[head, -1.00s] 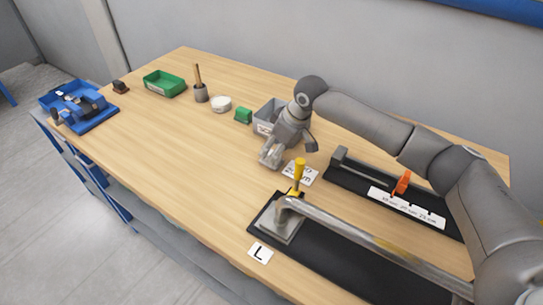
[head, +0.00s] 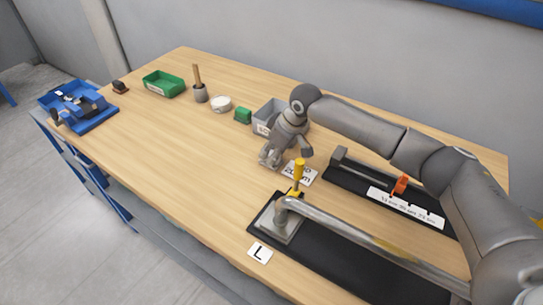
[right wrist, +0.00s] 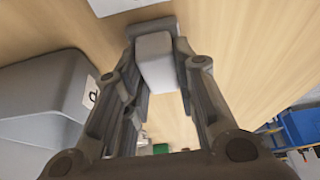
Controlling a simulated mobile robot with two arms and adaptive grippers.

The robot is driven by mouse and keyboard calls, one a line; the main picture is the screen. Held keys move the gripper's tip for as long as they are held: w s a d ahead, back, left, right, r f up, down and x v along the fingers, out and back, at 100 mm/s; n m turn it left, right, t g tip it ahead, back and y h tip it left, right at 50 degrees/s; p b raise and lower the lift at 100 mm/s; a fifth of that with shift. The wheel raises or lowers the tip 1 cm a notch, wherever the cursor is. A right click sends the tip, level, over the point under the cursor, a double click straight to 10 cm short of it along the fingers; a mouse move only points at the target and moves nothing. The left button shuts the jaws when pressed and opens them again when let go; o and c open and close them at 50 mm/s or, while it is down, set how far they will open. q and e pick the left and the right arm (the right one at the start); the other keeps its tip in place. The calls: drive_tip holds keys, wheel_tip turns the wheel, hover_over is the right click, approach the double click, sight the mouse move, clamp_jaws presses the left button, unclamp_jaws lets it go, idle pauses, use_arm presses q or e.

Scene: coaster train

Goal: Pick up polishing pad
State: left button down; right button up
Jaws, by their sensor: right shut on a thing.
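My right gripper (head: 269,160) is low over the table in front of the grey bin, fingers pointing down. In the right wrist view its fingers (right wrist: 158,40) are shut on a pale grey-white block (right wrist: 156,62), which looks like the polishing pad. The block sits between the two fingertips. In the head view the fingers largely hide it, so I cannot tell whether it touches the table. My left gripper is not in view.
A grey bin (head: 264,118) stands just behind the right gripper. A yellow-handled clamp (head: 299,170) and a metal tube on a black mat (head: 335,262) are in front. The table's left-middle is clear.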

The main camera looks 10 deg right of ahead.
wheel_tip(320, 180, up, 10)
drive_tip(key=b, duration=0.1)
drive_tip(key=shift+b, duration=0.3)
